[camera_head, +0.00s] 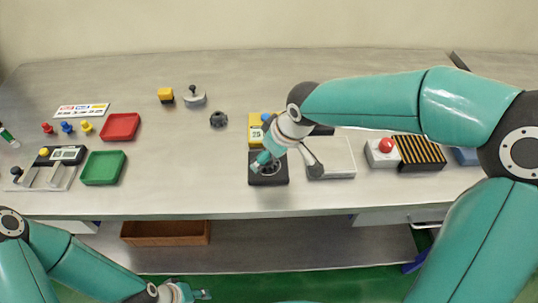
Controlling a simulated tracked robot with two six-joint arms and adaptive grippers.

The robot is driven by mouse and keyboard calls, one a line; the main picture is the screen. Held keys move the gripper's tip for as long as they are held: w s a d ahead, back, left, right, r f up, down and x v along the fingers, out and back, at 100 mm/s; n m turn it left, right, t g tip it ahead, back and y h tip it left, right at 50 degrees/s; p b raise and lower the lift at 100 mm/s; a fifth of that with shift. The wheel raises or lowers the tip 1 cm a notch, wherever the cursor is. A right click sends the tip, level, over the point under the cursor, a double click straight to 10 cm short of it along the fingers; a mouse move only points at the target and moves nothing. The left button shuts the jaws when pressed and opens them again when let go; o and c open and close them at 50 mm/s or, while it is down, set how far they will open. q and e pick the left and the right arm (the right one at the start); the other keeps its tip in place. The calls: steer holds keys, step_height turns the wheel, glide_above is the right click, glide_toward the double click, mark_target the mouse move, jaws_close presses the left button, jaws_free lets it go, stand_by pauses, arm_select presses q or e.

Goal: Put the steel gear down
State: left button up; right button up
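My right gripper (262,162) is low over a black square base (268,181) in front of the yellow device at the table's middle. A dark grey round part (272,169), possibly the steel gear, shows at the fingertips over that base. I cannot tell whether the gripper holds it or whether it touches the base. A separate dark toothed round piece (218,119) lies on the table behind and to the left. My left gripper (200,294) is low at the bottom edge, in front of the table; its fingers are too small to read.
Red (120,126) and green (103,168) trays lie left. The table between green tray and black base is clear.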

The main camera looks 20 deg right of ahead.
steer(key=v, duration=1.1)
steer(key=shift+s, duration=0.1)
steer(key=shift+s, duration=0.1)
